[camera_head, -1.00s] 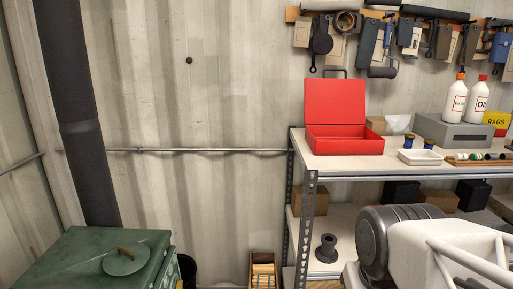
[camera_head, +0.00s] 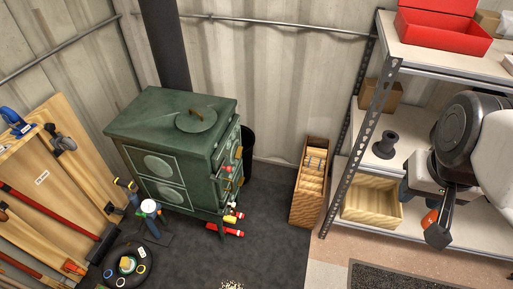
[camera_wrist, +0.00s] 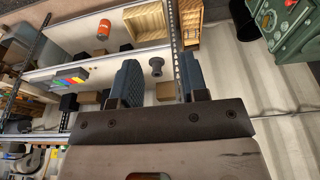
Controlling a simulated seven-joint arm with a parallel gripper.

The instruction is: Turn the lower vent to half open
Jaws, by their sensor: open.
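The green stove (camera_head: 180,150) stands in the corner at left of centre in the head view, with a dark flue pipe rising behind it. Its narrow right face carries small red and brass-coloured fittings (camera_head: 228,168), seen at a steep angle. I cannot tell which is the lower vent or how far it is turned. Part of the stove shows at the upper right of the wrist view (camera_wrist: 285,32). My gripper (camera_wrist: 160,82) is open and empty, its two fingers apart. It is far to the right of the stove, in front of the shelf.
A metal shelf (camera_head: 385,90) with a red box (camera_head: 445,30) stands at right. A wooden crate (camera_head: 309,180) stands between stove and shelf. Red-ended pieces (camera_head: 226,231) lie at the stove's foot. A tool board (camera_head: 60,175) leans at left. Floor in front of the crate is clear.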

